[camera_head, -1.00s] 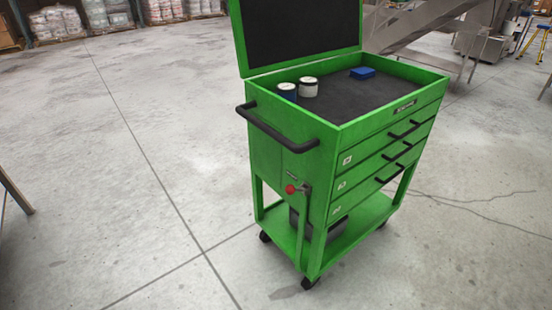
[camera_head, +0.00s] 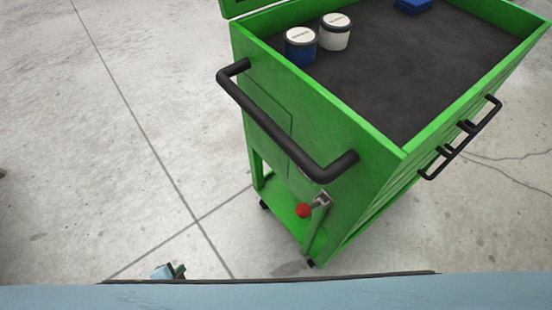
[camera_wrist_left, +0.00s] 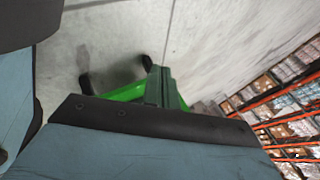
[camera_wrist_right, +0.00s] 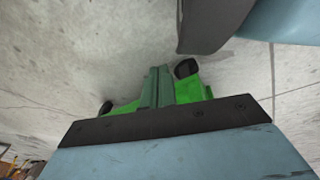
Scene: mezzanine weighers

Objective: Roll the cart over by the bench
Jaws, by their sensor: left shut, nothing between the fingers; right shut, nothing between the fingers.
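The green cart (camera_head: 325,125) stands on the floor at the right of the head view, close in front of me. My left gripper (camera_head: 179,270) shows small at the bottom of the head view, left of the cart and apart from the handle. It is shut and empty. My right gripper (camera_wrist_right: 157,86) shows only in its wrist view, shut and empty, with green cart parts and dark casters behind it. I cannot see the bench.
Two lidded tins, one blue (camera_head: 300,46) and one white (camera_head: 336,32), stand in the cart's top tray beside a blue box (camera_head: 413,6). The concrete floor (camera_head: 130,170) left of the cart is clear. Shelves with stacked goods (camera_wrist_left: 285,105) show in the left wrist view.

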